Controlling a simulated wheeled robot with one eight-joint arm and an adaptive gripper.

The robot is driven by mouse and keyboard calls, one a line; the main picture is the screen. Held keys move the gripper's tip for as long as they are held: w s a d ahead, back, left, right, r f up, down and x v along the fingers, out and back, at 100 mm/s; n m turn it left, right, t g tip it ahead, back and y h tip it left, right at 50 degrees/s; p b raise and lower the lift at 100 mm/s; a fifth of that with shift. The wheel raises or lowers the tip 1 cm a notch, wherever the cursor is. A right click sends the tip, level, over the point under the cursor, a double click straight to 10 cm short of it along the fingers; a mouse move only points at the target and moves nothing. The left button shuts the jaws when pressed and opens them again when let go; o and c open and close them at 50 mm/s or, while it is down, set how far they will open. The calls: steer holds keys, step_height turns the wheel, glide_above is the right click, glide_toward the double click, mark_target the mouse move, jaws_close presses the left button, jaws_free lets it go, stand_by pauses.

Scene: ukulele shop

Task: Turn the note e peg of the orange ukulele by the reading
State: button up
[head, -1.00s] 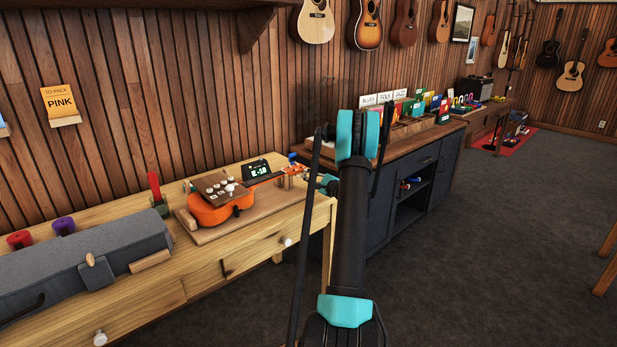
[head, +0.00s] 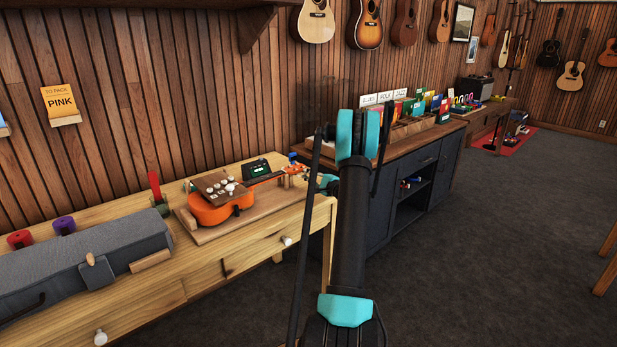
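The orange ukulele (head: 215,212) lies on a wooden board on the light wooden bench, its neck pointing right. Its headstock (head: 293,169) rests at the bench's right end. A dark tuner (head: 257,168) stands behind the neck; its small green reading is too faint to make out now. My gripper (head: 318,181) is at the right of the headstock, close to the pegs. My arm hides part of it, and its fingers are too small to tell open from shut. I cannot tell which peg is the e peg or whether the gripper touches one.
A grey case (head: 90,265) lies on the left of the bench (head: 235,250). Red and purple rolls stand behind it. A dark cabinet (head: 425,165) with record bins stands behind my arm. Guitars hang on the wall.

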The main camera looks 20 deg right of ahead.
steer(key=shift+o, duration=0.9)
steer(key=shift+s, duration=0.1)
steer(key=v, duration=1.1)
steer(key=shift+s+d, duration=0.15)
steer(key=shift+s, duration=0.25)
